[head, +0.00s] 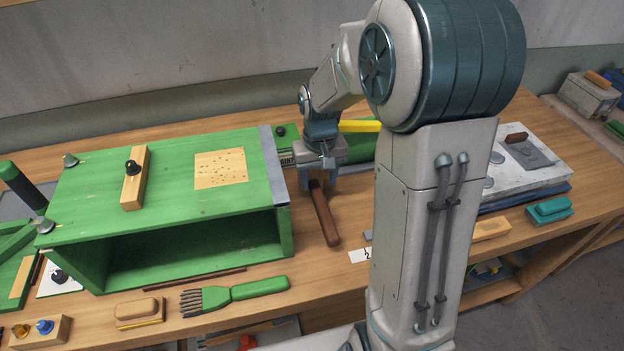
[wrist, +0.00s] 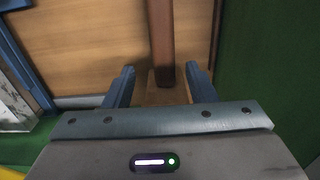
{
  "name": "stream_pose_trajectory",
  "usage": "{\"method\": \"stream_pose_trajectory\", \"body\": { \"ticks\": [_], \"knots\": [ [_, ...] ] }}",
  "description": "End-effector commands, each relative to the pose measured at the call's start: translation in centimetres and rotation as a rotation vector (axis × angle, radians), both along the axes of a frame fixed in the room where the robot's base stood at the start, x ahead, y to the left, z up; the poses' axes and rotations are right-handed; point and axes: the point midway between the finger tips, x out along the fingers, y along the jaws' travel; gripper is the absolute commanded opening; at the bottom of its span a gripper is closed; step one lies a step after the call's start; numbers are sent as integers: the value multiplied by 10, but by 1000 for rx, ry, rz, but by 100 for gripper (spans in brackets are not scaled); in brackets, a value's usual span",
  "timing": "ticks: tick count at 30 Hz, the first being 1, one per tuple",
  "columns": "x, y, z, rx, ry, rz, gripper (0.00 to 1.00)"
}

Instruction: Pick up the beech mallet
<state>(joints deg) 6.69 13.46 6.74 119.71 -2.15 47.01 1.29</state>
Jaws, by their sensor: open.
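A long reddish-brown wooden bar (head: 325,217), which looks like the mallet's handle, lies on the bench just right of the green box. My gripper (head: 323,184) is over its far end, pointing down. In the wrist view the bar (wrist: 161,40) runs from the top edge down to between the two fingers of my gripper (wrist: 160,72). The fingers are apart, with gaps on both sides of the bar. A paler wooden patch shows below the bar's end; I cannot tell whether it is the mallet's head or bench. My gripper hides part of the far end.
The green box (head: 283,232) stands close on the left. A yellow-and-green item (head: 360,126) lies behind my gripper. A green-handled fork tool (head: 240,292) lies at the front. A pale slab (head: 535,160) is at right.

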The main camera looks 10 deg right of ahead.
Motion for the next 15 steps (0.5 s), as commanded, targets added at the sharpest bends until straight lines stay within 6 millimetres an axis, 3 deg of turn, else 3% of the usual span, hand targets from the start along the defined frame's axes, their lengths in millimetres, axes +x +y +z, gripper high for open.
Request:
{"method": "stream_pose_trajectory", "body": {
  "ticks": [8, 15],
  "knots": [
    [-3, 2, -22, 1, 2, 0, 51],
    [-8, 5, -56, 0, 3, 0, 51]
  ]
}}
